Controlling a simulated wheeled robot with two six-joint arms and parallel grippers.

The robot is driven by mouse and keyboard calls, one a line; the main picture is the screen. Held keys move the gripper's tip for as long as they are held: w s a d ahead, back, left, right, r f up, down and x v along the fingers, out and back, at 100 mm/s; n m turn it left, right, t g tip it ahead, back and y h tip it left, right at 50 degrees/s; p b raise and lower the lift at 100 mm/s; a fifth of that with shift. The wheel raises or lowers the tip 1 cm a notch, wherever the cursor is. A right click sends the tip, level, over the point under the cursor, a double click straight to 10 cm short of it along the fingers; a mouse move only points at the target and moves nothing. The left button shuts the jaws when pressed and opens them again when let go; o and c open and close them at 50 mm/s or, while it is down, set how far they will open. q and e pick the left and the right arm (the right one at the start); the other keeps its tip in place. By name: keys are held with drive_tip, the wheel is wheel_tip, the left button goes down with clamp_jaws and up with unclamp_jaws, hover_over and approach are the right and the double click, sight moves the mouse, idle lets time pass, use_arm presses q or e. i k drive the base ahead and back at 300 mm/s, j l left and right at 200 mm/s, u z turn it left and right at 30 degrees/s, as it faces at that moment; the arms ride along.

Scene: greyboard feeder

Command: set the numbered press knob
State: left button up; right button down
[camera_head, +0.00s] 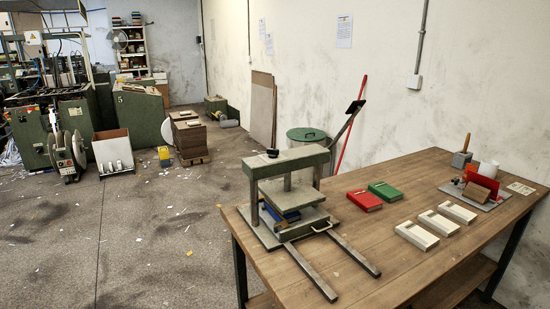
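The press (290,160) stands at the left end of the wooden table, with a grey-green top beam on posts. A small black knob (272,153) sits on top of the beam; any numbers on it are too small to read. Under the beam is a grey platen with a blue and yellow stack (283,213) beneath it. Two metal rails (347,252) run out toward the front, with a handle (321,227) between them. Neither of my grippers is in view.
On the table (400,270) lie a red book (364,200), a green book (389,192) and three pale trays (437,224). A fixture with a red part (478,182) is at the far right. Machines (60,110) stand at the back left. The floor left of the table is mostly clear.

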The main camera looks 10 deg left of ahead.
sight(273, 154)
drive_tip(key=i+l+z, duration=0.35)
drive_tip(key=i+l, duration=0.65)
drive_tip(key=l, duration=0.55)
drive_tip(key=i+l+z, duration=0.4)
drive_tip(key=i+l, duration=0.8)
drive_tip(key=k+j+u, duration=0.25)
drive_tip(key=j+u, duration=0.3)
drive_tip(key=k+j+u, duration=0.25)
drive_tip(key=j, duration=0.2)
drive_tip(key=j+u, duration=0.25)
drive_tip(key=j, duration=0.1)
